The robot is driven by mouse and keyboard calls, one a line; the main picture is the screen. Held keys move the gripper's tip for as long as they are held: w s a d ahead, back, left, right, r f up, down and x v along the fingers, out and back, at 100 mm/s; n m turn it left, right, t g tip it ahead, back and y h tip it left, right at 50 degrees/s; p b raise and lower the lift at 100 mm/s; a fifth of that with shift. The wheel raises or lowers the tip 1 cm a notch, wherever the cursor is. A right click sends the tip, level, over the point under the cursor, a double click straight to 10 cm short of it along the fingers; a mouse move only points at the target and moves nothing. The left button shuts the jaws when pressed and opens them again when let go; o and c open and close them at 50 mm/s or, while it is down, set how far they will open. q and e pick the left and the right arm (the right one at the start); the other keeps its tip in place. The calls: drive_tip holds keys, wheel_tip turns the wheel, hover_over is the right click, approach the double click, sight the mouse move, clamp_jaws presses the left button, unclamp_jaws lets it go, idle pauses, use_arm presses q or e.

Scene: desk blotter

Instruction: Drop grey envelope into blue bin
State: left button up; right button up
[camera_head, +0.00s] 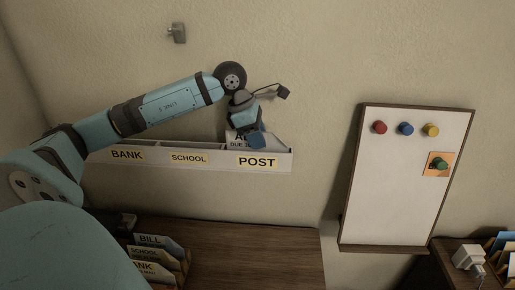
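I cannot make out a grey envelope or a blue bin in the head view. My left arm reaches in from the left, and my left gripper (256,141) points down at the POST compartment of a pale wall rack (200,172). A pale paper (235,139) with dark print, partly reading "DUE", stands in that compartment. The gripper is in front of or at this paper and hides part of it. I cannot tell whether its fingers are apart or hold the paper. My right gripper is not in view.
The rack also has BANK and SCHOOL compartments. Below is a wooden desktop (250,250) with a holder of labelled cards (160,257) at left. A whiteboard (395,210) with several magnets hangs at right. A white object (467,259) stands at the lower right.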

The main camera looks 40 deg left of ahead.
use_arm(q)
clamp_jaws()
idle(0.3)
